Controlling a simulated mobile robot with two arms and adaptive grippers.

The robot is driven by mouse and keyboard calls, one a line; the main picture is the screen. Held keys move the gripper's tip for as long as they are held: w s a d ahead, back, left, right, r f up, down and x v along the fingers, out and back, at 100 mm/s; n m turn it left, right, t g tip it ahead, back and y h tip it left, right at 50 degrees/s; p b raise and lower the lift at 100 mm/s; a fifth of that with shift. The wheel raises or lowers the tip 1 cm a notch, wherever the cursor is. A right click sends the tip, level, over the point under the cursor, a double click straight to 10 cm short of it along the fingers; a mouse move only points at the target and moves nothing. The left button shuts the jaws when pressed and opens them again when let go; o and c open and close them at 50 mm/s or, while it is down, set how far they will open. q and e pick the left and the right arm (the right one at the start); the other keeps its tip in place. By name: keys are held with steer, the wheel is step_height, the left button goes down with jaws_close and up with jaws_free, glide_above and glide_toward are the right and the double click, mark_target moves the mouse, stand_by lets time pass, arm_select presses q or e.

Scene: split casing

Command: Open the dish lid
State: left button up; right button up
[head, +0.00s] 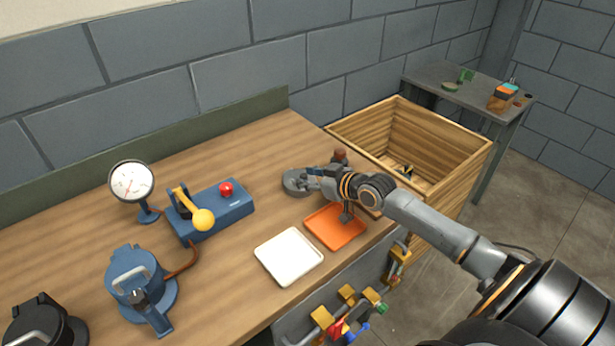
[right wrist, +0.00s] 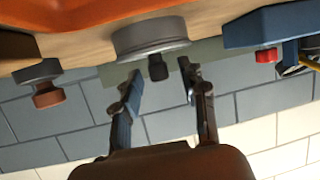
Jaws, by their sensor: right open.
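The dish is a round, low grey metal thing (head: 296,183) on the bench, left of my right gripper (head: 322,174) in the head view. In the right wrist view the dish (right wrist: 150,36) shows at the top, with a dark knob (right wrist: 158,68) sticking out towards my gripper. My right gripper (right wrist: 160,82) is open and empty, its two fingers on either side of the line to the knob, apparently just short of it. The lid's seam cannot be made out. My left gripper does not show.
An orange tray (head: 326,232) and a white tray (head: 288,257) lie near the front edge. A blue box with a yellow lever and red button (head: 235,203), a gauge (head: 131,181) and a blue lidded device (head: 128,270) stand left. A wooden crate (head: 455,150) is at the right.

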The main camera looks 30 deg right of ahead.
steer(key=shift+c, duration=0.5)
jaws_close()
steer(key=shift+r, duration=0.1)
